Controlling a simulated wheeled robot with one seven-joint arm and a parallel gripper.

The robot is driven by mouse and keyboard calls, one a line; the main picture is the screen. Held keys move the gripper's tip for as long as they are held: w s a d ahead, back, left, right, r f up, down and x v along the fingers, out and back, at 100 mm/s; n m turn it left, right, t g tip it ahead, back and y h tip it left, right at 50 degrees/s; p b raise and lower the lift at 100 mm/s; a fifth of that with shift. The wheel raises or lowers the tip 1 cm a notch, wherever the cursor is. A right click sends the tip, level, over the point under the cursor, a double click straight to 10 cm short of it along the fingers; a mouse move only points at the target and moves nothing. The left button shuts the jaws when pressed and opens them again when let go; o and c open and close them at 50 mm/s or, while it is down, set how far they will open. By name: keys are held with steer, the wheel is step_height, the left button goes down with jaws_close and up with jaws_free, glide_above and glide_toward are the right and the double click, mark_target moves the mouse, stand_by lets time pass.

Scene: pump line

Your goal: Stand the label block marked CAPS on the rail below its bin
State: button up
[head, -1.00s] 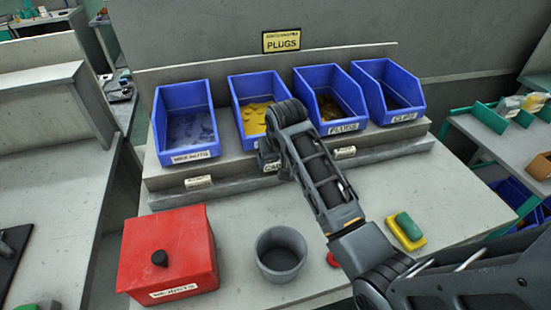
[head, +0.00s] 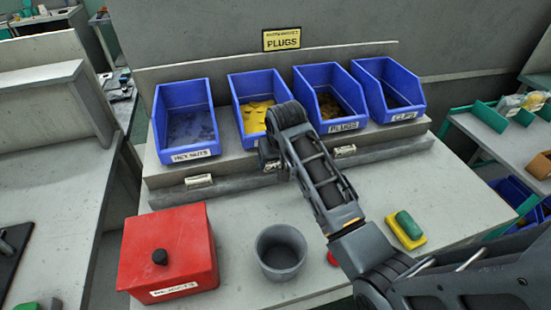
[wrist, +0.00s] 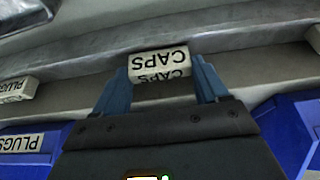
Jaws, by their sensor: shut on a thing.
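The CAPS label block (wrist: 158,63) is a small off-white block with black letters, held between the two blue fingers of my gripper (wrist: 163,72) in the wrist view. In the head view a sliver of the block (head: 271,166) shows at the rail (head: 235,177), below the second bin (head: 243,110), which holds yellow parts. My arm hides that bin's label and most of my gripper (head: 267,153). The block looks level and lined up along the rail. I cannot tell whether its underside touches the rail.
Other label blocks stand on the rail to the left (head: 198,181) and right (head: 345,150). Blue bins for HEX NUTS (head: 187,120), PLUGS (head: 330,98) and CLIPS (head: 390,90) stand above. A red box (head: 168,250), grey cup (head: 281,252) and green-yellow sponge (head: 407,229) stand on the bench.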

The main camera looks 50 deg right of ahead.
stand_by(0.3)
steer(key=o, duration=1.1)
steer(key=shift+c, duration=0.2)
steer(key=shift+r, duration=3.7)
steer(key=shift+s, duration=0.1)
